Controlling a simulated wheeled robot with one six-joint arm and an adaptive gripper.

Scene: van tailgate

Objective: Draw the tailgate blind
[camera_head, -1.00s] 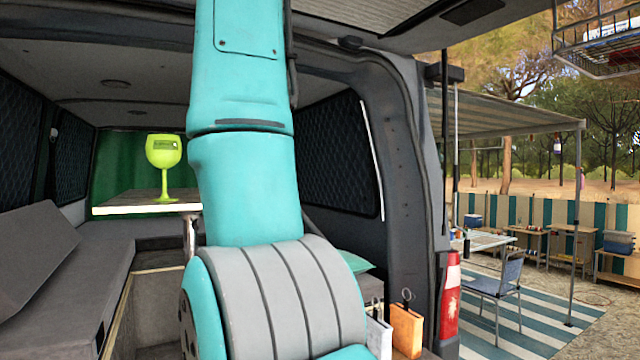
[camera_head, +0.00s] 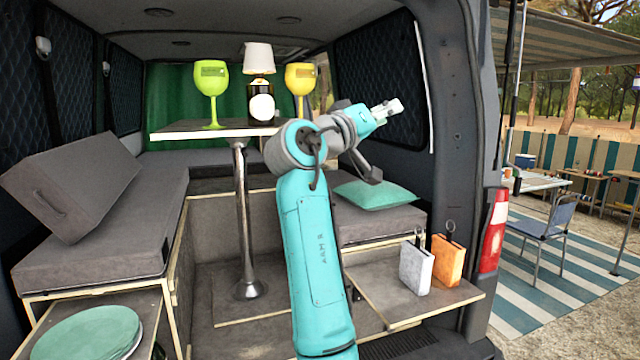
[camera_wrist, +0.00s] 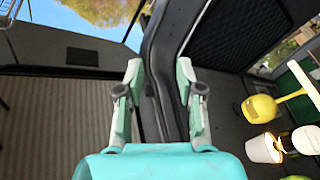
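My gripper (camera_head: 388,110) is raised inside the rear opening, near the right side window. In the wrist view my gripper (camera_wrist: 160,78) has its two fingers apart with nothing between them. The dark door frame (camera_wrist: 160,60) runs behind the gap between them, apparently not touching.
A table (camera_head: 190,130) holds a green goblet (camera_head: 211,85), a bottle with a lampshade (camera_head: 261,105) and a yellow goblet (camera_head: 300,78). Grey and orange bags (camera_head: 447,262) stand on the right ledge. Plates (camera_head: 88,335) lie at lower left. The right door pillar (camera_head: 462,120) is close.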

